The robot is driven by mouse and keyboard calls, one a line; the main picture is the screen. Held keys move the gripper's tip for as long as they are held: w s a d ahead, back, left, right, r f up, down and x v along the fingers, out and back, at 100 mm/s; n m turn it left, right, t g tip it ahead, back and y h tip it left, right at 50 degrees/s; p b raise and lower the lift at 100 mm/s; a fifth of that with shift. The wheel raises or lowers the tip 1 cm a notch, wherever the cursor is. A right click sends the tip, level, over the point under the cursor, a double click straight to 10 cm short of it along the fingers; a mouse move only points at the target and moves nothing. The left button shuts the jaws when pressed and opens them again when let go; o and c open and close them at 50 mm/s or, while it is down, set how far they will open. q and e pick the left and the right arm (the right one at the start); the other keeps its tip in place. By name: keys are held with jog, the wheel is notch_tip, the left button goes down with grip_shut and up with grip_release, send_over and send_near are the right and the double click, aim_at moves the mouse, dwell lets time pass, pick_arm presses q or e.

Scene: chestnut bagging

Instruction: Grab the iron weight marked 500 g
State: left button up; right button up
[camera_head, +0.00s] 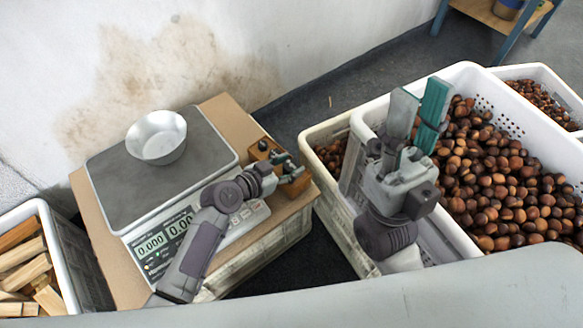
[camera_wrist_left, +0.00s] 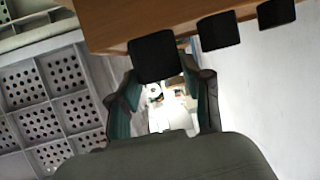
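A wooden weight block (camera_head: 262,150) sits at the back right of the box top, beside the scale, partly hidden by my left gripper. In the left wrist view the block (camera_wrist_left: 120,25) spans the top, with black weights standing out of it. The largest-looking black weight (camera_wrist_left: 155,57) lies in line with the gap between the fingers of my left gripper (camera_wrist_left: 168,80). No 500 g marking is readable. My left gripper (camera_head: 285,168) is open at the block; contact cannot be told. My right gripper (camera_head: 418,108) is open and empty, fingers upward, over the chestnut crate.
A scale (camera_head: 110,185) reading 0.000 carries an empty metal bowl (camera_head: 157,138). It stands on a cardboard-topped crate (camera_head: 85,190). A white chestnut crate (camera_head: 462,72) is at right, and a crate of wood pieces (camera_head: 62,255) at lower left.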

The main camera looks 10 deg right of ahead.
pick_arm(q)
grip_shut()
jog(key=shift+r, duration=0.1)
jog(key=shift+r, duration=0.1)
